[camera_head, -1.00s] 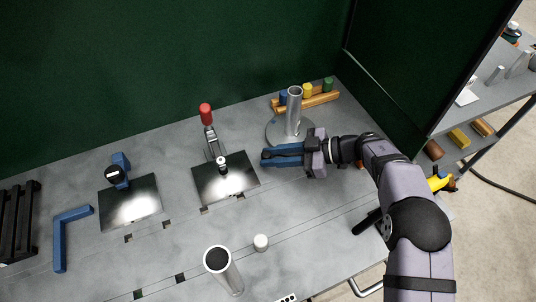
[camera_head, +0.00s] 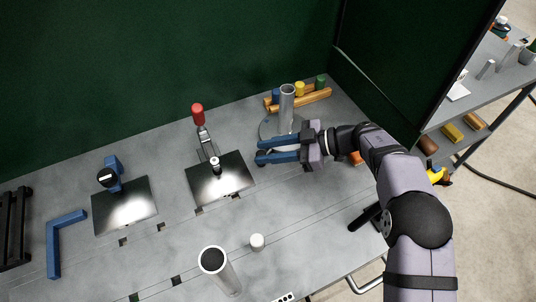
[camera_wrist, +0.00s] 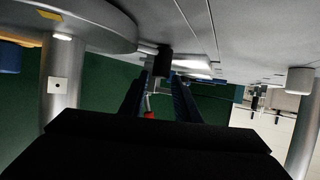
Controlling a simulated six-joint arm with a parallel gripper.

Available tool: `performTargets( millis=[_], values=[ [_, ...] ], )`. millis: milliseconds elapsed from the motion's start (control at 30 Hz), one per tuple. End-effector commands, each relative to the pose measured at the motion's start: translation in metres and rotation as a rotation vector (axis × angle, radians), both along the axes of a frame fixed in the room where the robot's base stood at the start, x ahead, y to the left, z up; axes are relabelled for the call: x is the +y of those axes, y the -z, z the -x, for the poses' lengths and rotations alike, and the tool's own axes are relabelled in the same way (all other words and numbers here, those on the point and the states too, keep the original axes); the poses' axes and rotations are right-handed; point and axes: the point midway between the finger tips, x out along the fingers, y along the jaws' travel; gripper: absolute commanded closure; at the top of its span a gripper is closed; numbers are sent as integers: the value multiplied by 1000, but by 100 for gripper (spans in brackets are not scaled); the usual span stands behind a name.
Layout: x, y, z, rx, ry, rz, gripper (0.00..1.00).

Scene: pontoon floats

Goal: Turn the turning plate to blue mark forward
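The turning plate is a round grey disc (camera_head: 267,129) at the back right of the bench, with an upright metal tube (camera_head: 287,104) on it. In the wrist view the disc (camera_wrist: 95,30) is at upper left, with a yellow mark (camera_wrist: 50,14) near its rim. A short rod with a black knob (camera_wrist: 162,62) sticks out from the disc. My gripper (camera_head: 258,151) is at the disc's front left side, its two blue fingers apart. The knob shows near and between the fingertips; whether they touch it I cannot tell. No blue mark is clear in either view.
Wooden bars (camera_head: 300,100) with blue, yellow and green cylinders stand behind the plate. A red-handled clamp (camera_head: 198,116) and metal sheet (camera_head: 232,170) are to the left. An open tube (camera_head: 222,275) and a small white cylinder (camera_head: 257,242) stand in front.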

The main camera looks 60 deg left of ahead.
Motion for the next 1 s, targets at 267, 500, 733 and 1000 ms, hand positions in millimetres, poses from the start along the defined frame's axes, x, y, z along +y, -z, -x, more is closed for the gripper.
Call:
performTargets(
  millis=[267, 500, 733, 1000],
  values=[
    [0, -45, 0, -3, -1, -3, 71],
    [0, -73, 0, -3, 0, -2, 71],
    [0, -81, 0, -1, 0, 0, 71],
    [1, -82, -1, 0, 3, -4, 92]
  ],
)
